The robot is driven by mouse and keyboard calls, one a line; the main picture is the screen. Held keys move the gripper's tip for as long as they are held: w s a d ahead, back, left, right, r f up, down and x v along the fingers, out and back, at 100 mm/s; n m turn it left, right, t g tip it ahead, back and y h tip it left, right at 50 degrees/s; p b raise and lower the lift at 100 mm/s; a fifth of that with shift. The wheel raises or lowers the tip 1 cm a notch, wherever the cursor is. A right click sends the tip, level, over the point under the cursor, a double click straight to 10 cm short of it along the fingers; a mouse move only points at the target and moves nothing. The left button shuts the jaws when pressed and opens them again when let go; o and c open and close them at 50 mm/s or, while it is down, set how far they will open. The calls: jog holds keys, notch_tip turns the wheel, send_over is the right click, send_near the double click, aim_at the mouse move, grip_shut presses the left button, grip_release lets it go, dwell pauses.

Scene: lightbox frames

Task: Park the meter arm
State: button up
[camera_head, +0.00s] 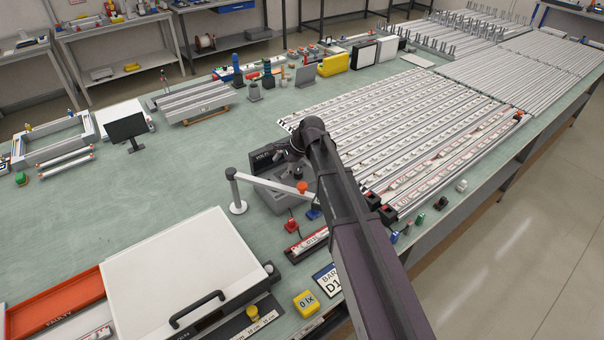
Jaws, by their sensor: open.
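A white meter arm (268,183) reaches right from a grey upright post (233,188) on a round white foot. An orange knob (302,187) is at or near its right end. The arm's end lies over a dark grey stand (275,200), close to my own arm, which hides part of this area. My gripper (292,160) is small and dark, just above and behind the orange knob. It is open, and its fingertips are hard to make out against the dark stand. I cannot tell whether it touches anything.
A large white-lidded box with a black handle (197,308) stands front left of the post. A red button (291,225) and a yellow block (306,303) sit nearby. Long lamp strips (400,130) fill the right side. The green table (150,205) is clear left of the post.

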aim_at(302, 185)
jog(key=s+d+r+h+p, duration=0.3)
jog(key=s+r+p, duration=0.1)
jog(key=r+p, duration=0.2)
jog(key=s+d+r+m+g+h+p, duration=0.1)
jog(key=s+d+r+h+p, duration=0.2)
jog(key=r+p, duration=0.4)
jog(key=shift+s+d+r+m+p, duration=0.35)
jog(key=shift+s+p, duration=0.15)
jog(key=shift+p, duration=0.55)
jog(key=shift+f, duration=0.3)
notch_tip(302, 185, down, 13)
jog(key=b, duration=1.3)
jog(key=shift+f+b, duration=0.15)
jog(key=shift+b, duration=0.25)
grip_shut()
